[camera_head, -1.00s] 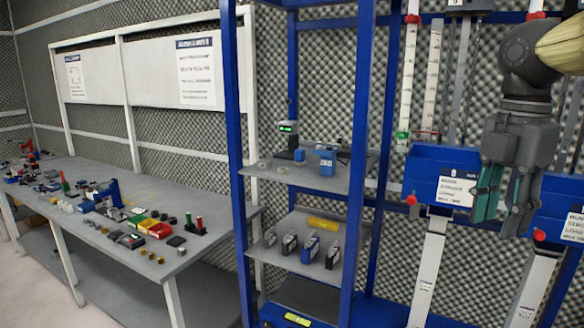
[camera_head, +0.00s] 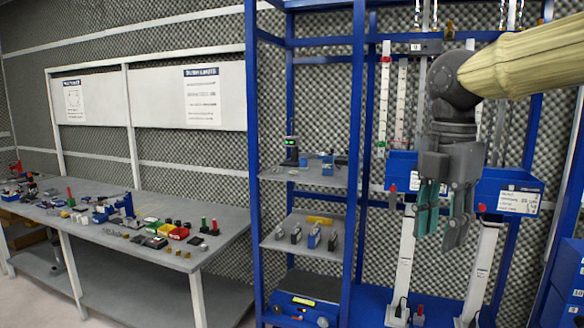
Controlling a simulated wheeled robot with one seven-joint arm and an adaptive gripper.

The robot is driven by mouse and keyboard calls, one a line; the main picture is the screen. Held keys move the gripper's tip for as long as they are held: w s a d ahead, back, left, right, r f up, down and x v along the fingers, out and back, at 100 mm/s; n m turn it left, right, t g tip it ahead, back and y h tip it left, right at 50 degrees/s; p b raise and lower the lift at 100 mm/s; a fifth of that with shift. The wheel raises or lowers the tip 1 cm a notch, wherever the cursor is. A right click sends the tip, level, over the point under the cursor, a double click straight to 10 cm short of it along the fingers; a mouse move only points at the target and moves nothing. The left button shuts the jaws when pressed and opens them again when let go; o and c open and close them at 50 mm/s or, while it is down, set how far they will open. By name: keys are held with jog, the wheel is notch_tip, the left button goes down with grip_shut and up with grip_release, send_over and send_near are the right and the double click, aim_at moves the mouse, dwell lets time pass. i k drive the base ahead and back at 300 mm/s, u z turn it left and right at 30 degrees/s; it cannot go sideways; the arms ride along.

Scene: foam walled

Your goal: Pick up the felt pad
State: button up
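My gripper (camera_head: 440,232) hangs at the right of the view, fingers pointing down, in front of the blue bins on the rack. A gap shows between its teal finger and its grey finger, and nothing shows between them. I cannot make out the felt pad for certain. Many small items lie on the long grey workbench (camera_head: 75,272) at the left, too small to tell apart. A small dark flat item (camera_head: 196,240) lies near the bench's front right corner; I cannot tell whether it is the felt pad. My gripper is far from the bench.
A blue shelf rack (camera_head: 252,150) stands between the bench and my gripper, with devices on its shelves. A blue bin (camera_head: 509,197) with a label is behind my gripper. Blue drawers (camera_head: 566,280) stand at the right edge. Floor (camera_head: 40,305) shows at the lower left.

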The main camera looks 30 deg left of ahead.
aim_at(303, 161)
jog(key=u, duration=0.55)
jog(key=i, duration=1.7)
jog(key=z, duration=0.35)
jog(key=i, duration=1.55)
jog(key=u, duration=1.15)
